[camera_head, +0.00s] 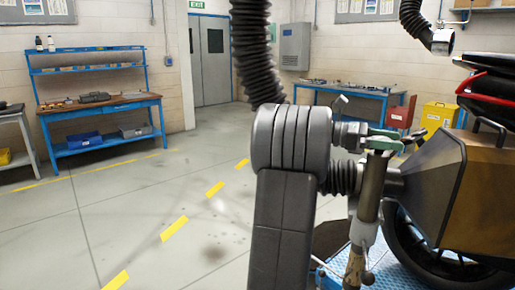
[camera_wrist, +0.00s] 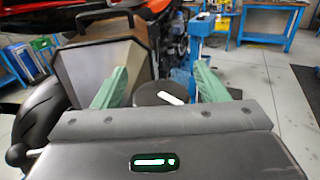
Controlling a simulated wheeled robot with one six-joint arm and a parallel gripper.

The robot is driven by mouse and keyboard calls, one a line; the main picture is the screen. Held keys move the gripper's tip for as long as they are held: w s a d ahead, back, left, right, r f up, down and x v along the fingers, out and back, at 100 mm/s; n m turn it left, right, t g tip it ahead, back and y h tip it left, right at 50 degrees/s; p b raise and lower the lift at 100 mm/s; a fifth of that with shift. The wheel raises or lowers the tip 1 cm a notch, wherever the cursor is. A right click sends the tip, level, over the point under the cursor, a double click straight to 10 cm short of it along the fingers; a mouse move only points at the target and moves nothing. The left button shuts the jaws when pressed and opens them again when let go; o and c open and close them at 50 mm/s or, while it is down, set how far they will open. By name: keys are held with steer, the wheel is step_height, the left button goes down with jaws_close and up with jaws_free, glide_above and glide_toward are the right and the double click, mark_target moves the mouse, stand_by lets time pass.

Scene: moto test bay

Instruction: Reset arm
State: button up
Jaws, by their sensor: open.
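My gripper (camera_wrist: 160,84) shows in the wrist view with its two green fingers spread wide apart. Nothing is seen gripped between them. A dark round thing with a white mark (camera_wrist: 160,94) shows between and beyond the fingers; I cannot tell what it is. In the head view my arm rises in the middle, and a green part of my gripper (camera_head: 383,141) shows to its right, in front of the motorcycle's tan and black side case (camera_head: 480,190). The same case (camera_wrist: 100,65) lies to the left of the fingers in the wrist view.
The motorcycle's wheel (camera_head: 435,245) stands by a blue platform (camera_head: 385,270) at the right. A blue workbench (camera_head: 100,106) stands at the left wall, another blue table (camera_head: 345,90) at the back. Black hoses (camera_head: 254,50) hang from above. The floor at left centre is clear.

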steer(key=shift+a+p, duration=0.2)
steer(key=shift+p, duration=0.1)
steer(key=p+v, duration=0.2)
steer(key=v, duration=1.1)
steer(key=b+x, duration=0.1)
steer(key=x, duration=0.5)
steer(key=b+x, duration=0.2)
steer(key=x, duration=0.5)
steer(key=shift+s+d+f, duration=0.1)
steer(key=shift+d+f, duration=0.1)
steer(key=shift+d, duration=0.1)
steer(key=shift+a+t+b, duration=0.1)
steer(key=shift+t+b, duration=0.2)
steer(key=shift+b, duration=0.6)
steer(key=shift+n+t+h+b, duration=0.3)
steer(key=shift+n+t+b, duration=0.3)
steer(key=shift+b, duration=0.25)
steer(key=n+t+b, duration=0.1)
steer(key=b, duration=0.1)
steer(key=n+t+b, duration=0.1)
steer(key=t+b, duration=0.1)
steer(key=b, duration=0.1)
steer(key=n+t+b, duration=0.1)
steer(key=t+b, duration=0.1)
steer(key=b, duration=0.1)
steer(key=shift+w+h, duration=0.4)
